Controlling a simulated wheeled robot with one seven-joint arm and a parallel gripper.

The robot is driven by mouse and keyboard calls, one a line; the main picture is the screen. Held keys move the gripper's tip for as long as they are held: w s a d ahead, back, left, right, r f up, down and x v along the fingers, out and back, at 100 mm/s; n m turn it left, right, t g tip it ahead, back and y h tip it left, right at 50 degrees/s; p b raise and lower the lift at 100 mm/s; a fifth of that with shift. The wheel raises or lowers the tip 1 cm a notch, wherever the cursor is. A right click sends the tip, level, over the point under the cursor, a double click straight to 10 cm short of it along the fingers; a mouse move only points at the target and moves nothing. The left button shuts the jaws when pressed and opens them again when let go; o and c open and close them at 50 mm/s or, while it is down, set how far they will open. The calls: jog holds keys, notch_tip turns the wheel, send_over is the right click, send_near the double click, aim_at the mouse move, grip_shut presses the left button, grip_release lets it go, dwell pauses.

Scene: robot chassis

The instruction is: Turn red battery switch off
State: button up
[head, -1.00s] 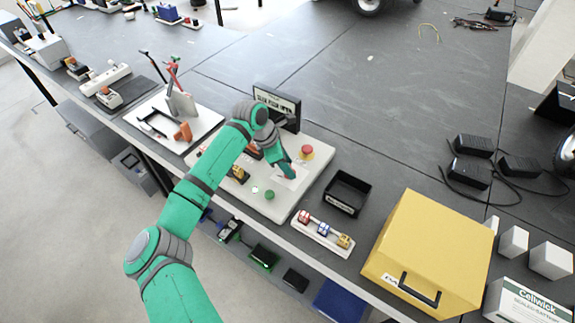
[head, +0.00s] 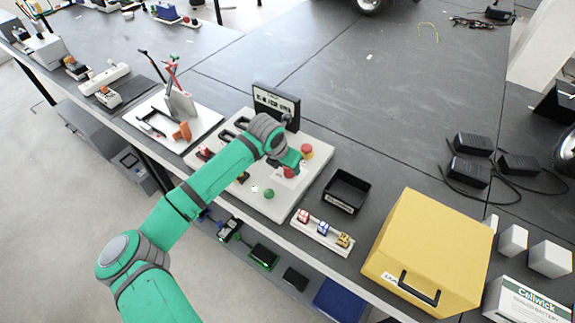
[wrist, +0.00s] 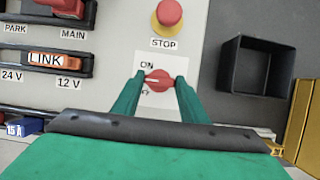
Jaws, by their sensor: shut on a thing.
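The red battery switch (wrist: 159,81) is a round red knob on a white plate, with a pale mark on its left side. "ON" is printed above its left side, and a partly hidden label sits below that. My gripper (wrist: 160,84) has a green finger on each side of the knob and is shut on it. In the head view, the red switch (head: 290,172) shows just below my gripper (head: 291,164), on the white panel (head: 308,178).
A red STOP button (wrist: 168,13) on a yellow base stands just beyond the switch. An orange LINK switch (wrist: 47,60) is at left. An empty black tray (wrist: 262,66) is at right. A yellow box (head: 428,250) stands further right.

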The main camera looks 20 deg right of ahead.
jog(key=n, duration=0.2)
jog(key=n+t+y, duration=0.1)
jog(key=n, duration=0.1)
jog(key=shift+s+d+n, duration=0.1)
jog(key=shift+d+n, duration=0.05)
jog(key=shift+n, duration=0.15)
jog(key=shift+d+n+t+y, duration=0.15)
jog(key=shift+n+y, duration=0.35)
jog(key=shift+n, duration=0.6)
jog(key=shift+a+n+t+y, duration=0.1)
jog(key=shift+n+t+y, duration=0.3)
jog(key=shift+n, duration=0.7)
jog(key=o, duration=1)
jog(key=shift+g, duration=0.25)
jog(key=shift+o, duration=0.2)
jog(key=v, duration=1.1)
jog(key=shift+d, duration=0.2)
jog(key=shift+f, duration=0.1)
